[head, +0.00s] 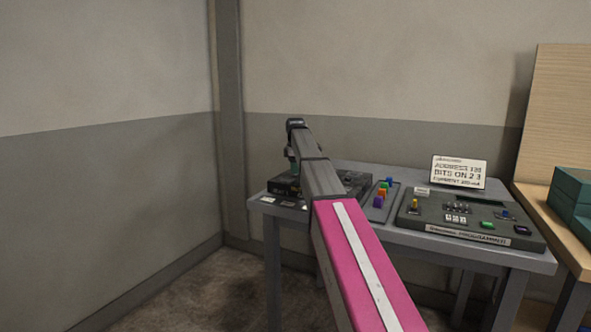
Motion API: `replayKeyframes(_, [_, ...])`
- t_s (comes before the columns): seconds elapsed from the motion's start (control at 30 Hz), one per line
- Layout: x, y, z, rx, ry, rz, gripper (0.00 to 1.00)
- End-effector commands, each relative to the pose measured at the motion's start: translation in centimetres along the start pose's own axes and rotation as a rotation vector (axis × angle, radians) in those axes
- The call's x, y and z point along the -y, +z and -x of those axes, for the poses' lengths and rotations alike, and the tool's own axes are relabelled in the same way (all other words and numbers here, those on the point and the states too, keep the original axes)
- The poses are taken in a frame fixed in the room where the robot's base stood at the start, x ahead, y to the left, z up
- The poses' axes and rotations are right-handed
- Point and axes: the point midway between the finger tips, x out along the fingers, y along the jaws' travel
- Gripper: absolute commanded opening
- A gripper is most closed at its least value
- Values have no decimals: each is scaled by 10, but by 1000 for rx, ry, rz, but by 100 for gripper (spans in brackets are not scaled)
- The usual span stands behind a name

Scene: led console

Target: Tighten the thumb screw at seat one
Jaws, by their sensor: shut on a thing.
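A dark low unit (352,183) with small parts on its top sits at the left end of the grey table. My gripper (292,168) points down over the left back part of this unit, partly hidden behind my own arm. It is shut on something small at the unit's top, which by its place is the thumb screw. The screw itself and the seat marking are too small and too covered to make out. Small white labels lie along the table's front left edge.
A tray (379,212) with coloured blocks stands right of the unit. Further right is a grey console (467,214) with switches, buttons and a display, and a white sign (459,171) behind it. A wooden bench (552,205) with green boxes stands at right. Walls close in behind and left.

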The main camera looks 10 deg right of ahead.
Motion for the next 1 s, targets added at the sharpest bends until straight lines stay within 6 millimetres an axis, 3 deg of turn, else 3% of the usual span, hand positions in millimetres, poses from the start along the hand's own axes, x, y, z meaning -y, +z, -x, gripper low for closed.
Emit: replayKeyframes(1.0, [-1,0,2,-1,2,-964,3])
